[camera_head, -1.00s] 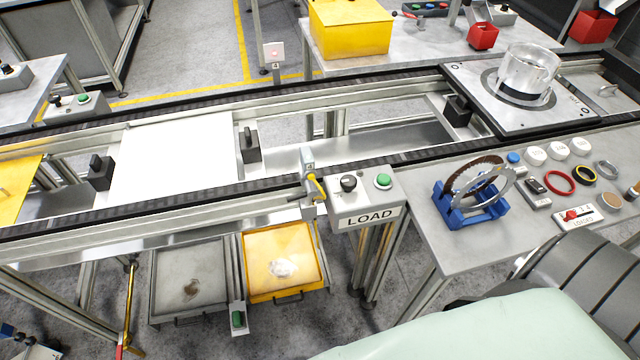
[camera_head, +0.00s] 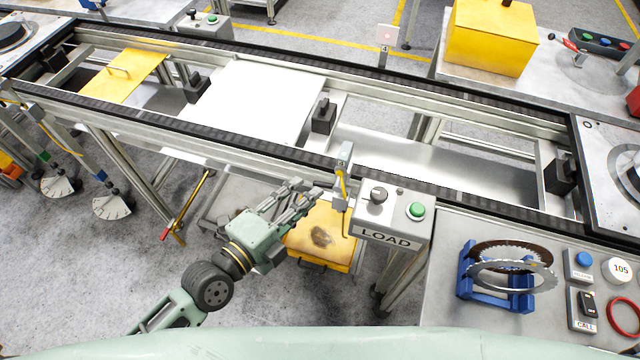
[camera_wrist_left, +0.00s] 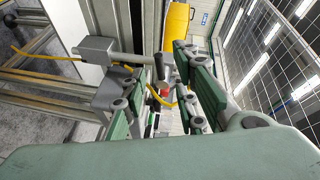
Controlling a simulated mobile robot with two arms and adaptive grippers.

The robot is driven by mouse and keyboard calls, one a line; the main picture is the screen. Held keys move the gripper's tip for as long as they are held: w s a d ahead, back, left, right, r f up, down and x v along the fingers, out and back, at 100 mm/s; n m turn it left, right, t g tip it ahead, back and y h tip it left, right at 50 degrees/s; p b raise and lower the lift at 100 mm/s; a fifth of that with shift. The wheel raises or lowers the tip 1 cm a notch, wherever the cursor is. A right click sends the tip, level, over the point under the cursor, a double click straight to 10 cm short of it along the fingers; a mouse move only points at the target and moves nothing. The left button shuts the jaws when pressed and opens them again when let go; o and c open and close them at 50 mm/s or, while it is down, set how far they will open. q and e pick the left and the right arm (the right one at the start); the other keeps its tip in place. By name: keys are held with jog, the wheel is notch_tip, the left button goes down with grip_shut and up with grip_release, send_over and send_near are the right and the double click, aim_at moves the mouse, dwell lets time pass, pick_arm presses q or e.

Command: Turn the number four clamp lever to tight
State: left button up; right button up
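My left gripper (camera_head: 304,194) reaches up from below at the front rail of the conveyor. Its fingers are apart with nothing held. They are close to a grey bracket with a yellow cable (camera_head: 343,165); I cannot tell whether they touch it. In the left wrist view the open fingers (camera_wrist_left: 162,100) have the grey block (camera_wrist_left: 97,50) just to the left. A yellow rod with a red end (camera_head: 185,205) hangs under the conveyor. Lever-like parts with white fan-shaped scales (camera_head: 112,207) are at the left. No number four label is readable on any lever. My right gripper is not in view.
The LOAD box (camera_head: 390,235) with a black knob and a green button stands right of the gripper. The conveyor's front rail (camera_head: 220,140) runs across. A blue stand with toothed discs (camera_head: 490,295) is on the right bench.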

aim_at(321, 186)
pick_arm(q)
jog(key=x, duration=0.4)
jog(key=shift+s+d+p, duration=0.15)
jog(key=shift+d+p, duration=0.05)
jog(key=shift+p, duration=0.1)
jog(key=shift+d, duration=0.15)
jog(key=shift+w, duration=0.2)
jog(key=c, duration=0.7)
jog(key=shift+f, duration=0.15)
jog(key=shift+s+f, duration=0.1)
jog(key=shift+f, duration=0.05)
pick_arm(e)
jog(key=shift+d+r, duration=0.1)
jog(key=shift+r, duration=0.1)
